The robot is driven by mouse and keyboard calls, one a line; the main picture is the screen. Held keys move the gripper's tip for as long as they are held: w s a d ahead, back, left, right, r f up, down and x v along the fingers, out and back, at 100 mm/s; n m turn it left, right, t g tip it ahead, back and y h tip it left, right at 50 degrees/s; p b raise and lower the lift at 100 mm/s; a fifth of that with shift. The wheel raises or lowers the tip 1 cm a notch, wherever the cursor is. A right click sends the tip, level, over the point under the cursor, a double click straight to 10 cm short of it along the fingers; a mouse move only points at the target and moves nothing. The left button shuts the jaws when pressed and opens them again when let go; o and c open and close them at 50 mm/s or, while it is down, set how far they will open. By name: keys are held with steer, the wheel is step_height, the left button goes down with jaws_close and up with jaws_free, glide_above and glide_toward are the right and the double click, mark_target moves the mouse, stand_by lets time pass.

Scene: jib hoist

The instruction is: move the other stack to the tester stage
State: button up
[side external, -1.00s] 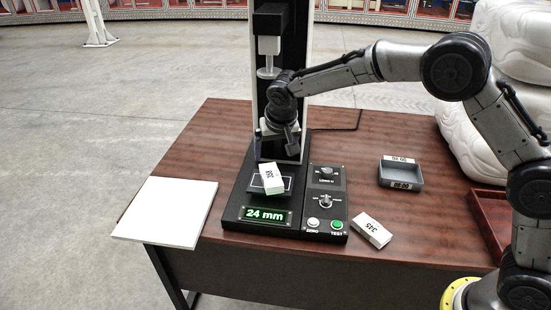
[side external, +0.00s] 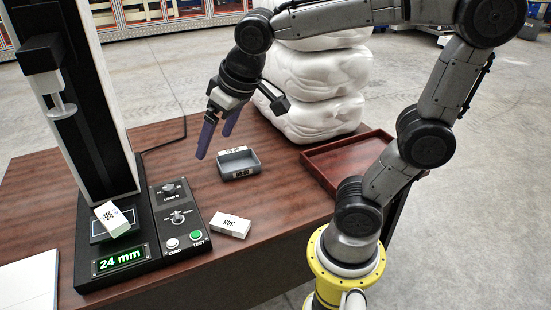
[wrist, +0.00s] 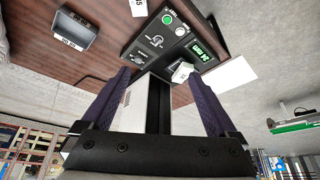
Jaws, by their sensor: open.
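One white numbered stack (side external: 111,218) sits askew on the dark tester stage (side external: 97,230), below the raised press head (side external: 62,108). It also shows in the wrist view (wrist: 182,72). The other white numbered stack (side external: 231,226) lies on the table right of the tester's control panel; its edge shows in the wrist view (wrist: 139,8). The numbers are too small to read surely. My gripper (side external: 213,147) is open and empty, above the table behind both stacks and near the grey tray. Its purple fingers are spread in the wrist view (wrist: 160,78).
A small grey tray (side external: 240,170) with labels stands behind the loose stack. A red-brown tray (side external: 335,172) lies to the right, near white bulging sacks (side external: 318,105). A white board (side external: 28,285) is at the left. The display (side external: 120,260) reads 24 mm.

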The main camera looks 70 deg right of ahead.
steer(key=s+f+n, duration=0.1)
steer(key=s+f, duration=0.2)
steer(key=s, duration=0.8)
steer(key=shift+s+d+f+n+t+y, duration=0.2)
steer(key=shift+s+d+n+t+y, duration=0.1)
steer(key=shift+s, duration=0.05)
